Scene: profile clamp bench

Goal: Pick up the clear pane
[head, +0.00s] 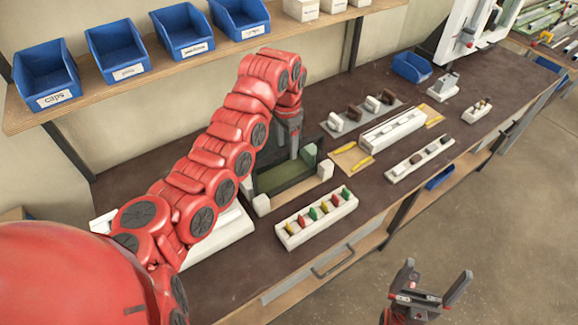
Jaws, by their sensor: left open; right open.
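My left arm reaches over the bench from the left and partly covers the frame. My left gripper (288,152) points down at the panel's back edge, its jaws open; whether it touches the panel is unclear. My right gripper (432,288) is open and empty, in front of the bench over the floor.
A white rack with coloured pieces (317,217) stands in front of the frame. A long white profile (392,130) and a rack of dark and pale pieces (420,160) lie to the right. Blue bins (117,50) line the shelf above.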

